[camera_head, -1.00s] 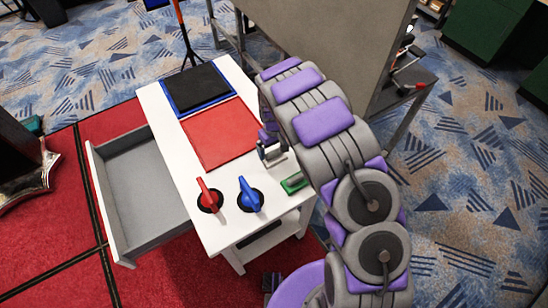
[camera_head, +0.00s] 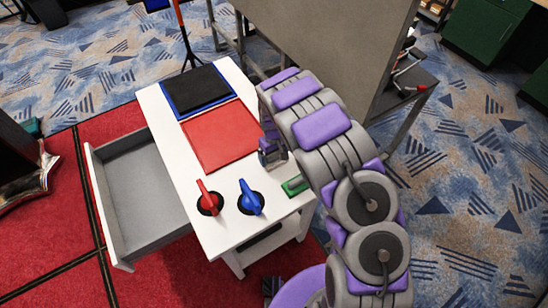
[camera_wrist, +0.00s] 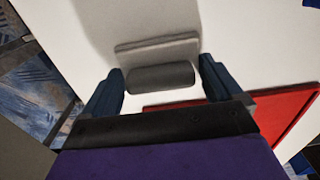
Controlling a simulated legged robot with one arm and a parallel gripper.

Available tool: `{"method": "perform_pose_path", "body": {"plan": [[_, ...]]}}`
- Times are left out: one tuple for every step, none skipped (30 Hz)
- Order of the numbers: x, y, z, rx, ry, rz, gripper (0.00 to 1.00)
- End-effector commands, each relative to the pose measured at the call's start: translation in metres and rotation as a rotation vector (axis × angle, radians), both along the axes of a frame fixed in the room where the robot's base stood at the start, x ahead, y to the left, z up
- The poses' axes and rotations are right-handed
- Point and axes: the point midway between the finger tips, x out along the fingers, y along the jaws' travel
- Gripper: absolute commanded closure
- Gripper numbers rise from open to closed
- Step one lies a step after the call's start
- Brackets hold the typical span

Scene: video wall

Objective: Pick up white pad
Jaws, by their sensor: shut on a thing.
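The white pad (camera_wrist: 153,46) shows in the wrist view as a pale block, shaded grey, with a dark grey grip (camera_wrist: 160,78) on it. It is at the white table top, near the red panel. My gripper (camera_wrist: 160,84) has one dark finger at each end of the grip and is shut on the pad. In the head view my gripper (camera_head: 272,152) is at the table's right edge, right of the red panel (camera_head: 222,134). The pad is mostly hidden there by my gripper and arm.
The white table (camera_head: 182,160) holds a black pad on a blue panel (camera_head: 200,88), a red knob (camera_head: 208,199), a blue knob (camera_head: 250,198) and a green pad (camera_head: 294,186). A drawer (camera_head: 144,195) stands open at left. A grey panel (camera_head: 345,40) rises behind my arm.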

Motion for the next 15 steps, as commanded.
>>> {"method": "perform_pose_path", "body": {"plan": [[0.0,0.0,0.0,0.0,0.0,0.0,0.38],[0.0,0.0,0.0,0.0,0.0,0.0,0.38],[0.0,0.0,0.001,0.0,0.0,0.0,0.38],[0.0,0.0,0.002,0.001,-0.001,0.0,0.38],[0.0,0.0,0.004,0.0,-0.001,0.0,0.38],[0.0,0.0,0.006,0.0,-0.001,0.0,0.38],[0.0,0.0,0.008,0.0,-0.001,0.0,0.38],[0.0,0.0,0.011,0.0,-0.002,0.0,0.38],[0.001,0.0,0.015,0.0,-0.002,0.0,0.38],[0.001,0.0,0.019,-0.001,-0.003,0.0,0.38],[0.001,0.0,0.023,0.0,-0.004,0.0,0.38],[0.001,0.0,0.029,0.0,-0.002,0.0,0.38],[0.001,0.0,0.033,0.0,-0.002,0.0,0.38],[0.0,0.0,0.038,0.0,-0.002,0.0,0.38],[-0.001,0.007,0.039,0.0,0.0,0.003,0.38]]}}
